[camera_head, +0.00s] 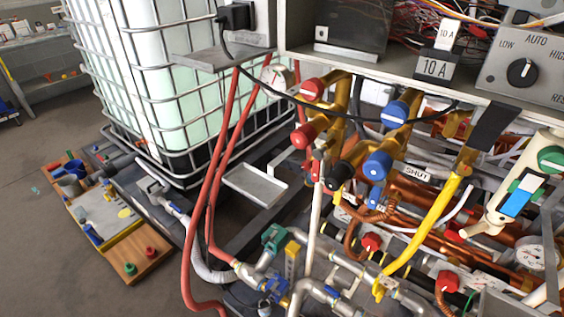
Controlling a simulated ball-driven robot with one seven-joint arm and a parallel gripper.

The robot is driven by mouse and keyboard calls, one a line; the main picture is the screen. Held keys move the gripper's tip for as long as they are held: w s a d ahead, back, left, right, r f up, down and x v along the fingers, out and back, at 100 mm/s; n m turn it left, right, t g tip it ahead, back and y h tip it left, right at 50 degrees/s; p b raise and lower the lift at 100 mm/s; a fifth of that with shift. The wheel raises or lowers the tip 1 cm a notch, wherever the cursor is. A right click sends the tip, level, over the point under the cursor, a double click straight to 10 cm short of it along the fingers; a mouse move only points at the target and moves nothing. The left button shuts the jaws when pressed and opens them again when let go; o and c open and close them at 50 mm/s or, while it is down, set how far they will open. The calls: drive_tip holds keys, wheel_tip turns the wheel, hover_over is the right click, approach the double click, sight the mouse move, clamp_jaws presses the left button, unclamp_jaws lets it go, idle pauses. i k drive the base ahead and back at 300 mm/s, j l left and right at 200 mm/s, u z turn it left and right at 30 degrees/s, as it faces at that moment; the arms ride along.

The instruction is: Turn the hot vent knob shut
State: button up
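Several red knobs show in the head view, and I cannot tell for certain which is the hot vent knob. One red knob (312,90) with a pale mark on its face sits on a brass valve under the grey box. A second red knob (304,136) is just below it. Smaller red knobs sit lower, one at the copper pipes (370,242) and one further right (447,281). A small label reading SHUT (416,173) is right of the blue knobs. Whether any red knob is open or shut cannot be told. My gripper is not recognisable in view.
Blue knobs (395,114) and (377,165) stand close to the upper red ones. A black cable (350,117) crosses the valves. A yellow pipe (425,235), red hoses (213,190) and a small grey tray (256,184) crowd the area. Open floor (40,130) lies left.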

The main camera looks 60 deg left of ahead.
sight(307, 164)
drive_tip(key=u, duration=1.35)
